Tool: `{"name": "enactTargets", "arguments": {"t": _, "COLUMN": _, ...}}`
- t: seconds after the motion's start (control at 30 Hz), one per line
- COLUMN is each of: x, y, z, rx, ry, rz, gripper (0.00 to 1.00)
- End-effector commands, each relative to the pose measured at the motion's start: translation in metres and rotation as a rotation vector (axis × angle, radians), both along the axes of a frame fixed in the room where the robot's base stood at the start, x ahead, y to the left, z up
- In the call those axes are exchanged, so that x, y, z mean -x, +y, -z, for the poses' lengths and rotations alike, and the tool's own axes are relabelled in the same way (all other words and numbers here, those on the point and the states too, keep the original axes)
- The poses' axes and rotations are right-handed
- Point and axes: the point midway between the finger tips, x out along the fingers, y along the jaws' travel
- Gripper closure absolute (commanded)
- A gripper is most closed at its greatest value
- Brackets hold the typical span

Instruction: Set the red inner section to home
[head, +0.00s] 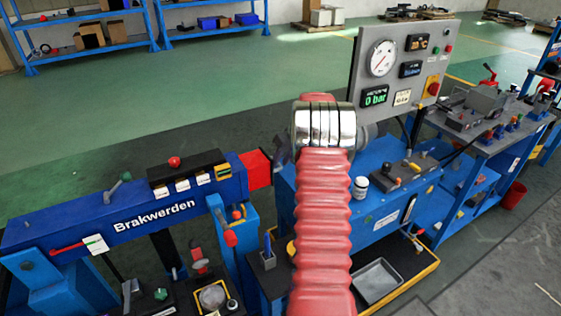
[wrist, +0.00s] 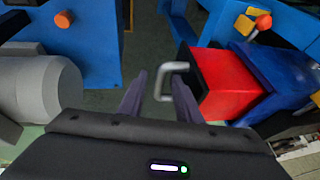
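The red inner section (head: 257,168) sticks out a short way from the right end of the blue beam (head: 130,215) marked "Brakwerden". In the wrist view the red inner section (wrist: 224,82) is right of centre, with a grey metal handle (wrist: 172,66) on its end face. My gripper (wrist: 158,88) is open; its two dark fingers are apart. The handle lies at the fingertips, overlapping the right finger in the picture. I cannot tell whether they touch. In the head view my arm hides most of the gripper and the handle.
A blue bench (head: 378,230) with a grey gauge panel (head: 392,72) stands right of the beam, with a grey tray (head: 377,281) low in front. A grey cylinder (wrist: 38,90) is at left in the wrist view.

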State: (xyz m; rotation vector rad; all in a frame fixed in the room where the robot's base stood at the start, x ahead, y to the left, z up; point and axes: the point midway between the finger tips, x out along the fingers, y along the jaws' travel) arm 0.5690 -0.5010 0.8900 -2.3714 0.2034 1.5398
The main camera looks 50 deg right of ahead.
Motion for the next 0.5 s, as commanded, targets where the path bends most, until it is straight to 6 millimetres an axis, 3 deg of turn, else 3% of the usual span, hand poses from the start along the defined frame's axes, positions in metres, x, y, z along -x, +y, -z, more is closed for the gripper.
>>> {"name": "enactTargets", "arguments": {"t": 0.27, "x": -0.0005, "y": 0.0002, "z": 0.0013, "rx": 0.000, "ry": 0.000, "rz": 0.000, "gripper": 0.69}}
{"name": "enactTargets", "arguments": {"t": 0.5, "x": -0.0004, "y": 0.0002, "z": 0.0012, "rx": 0.000, "ry": 0.000, "rz": 0.000, "gripper": 0.85}}
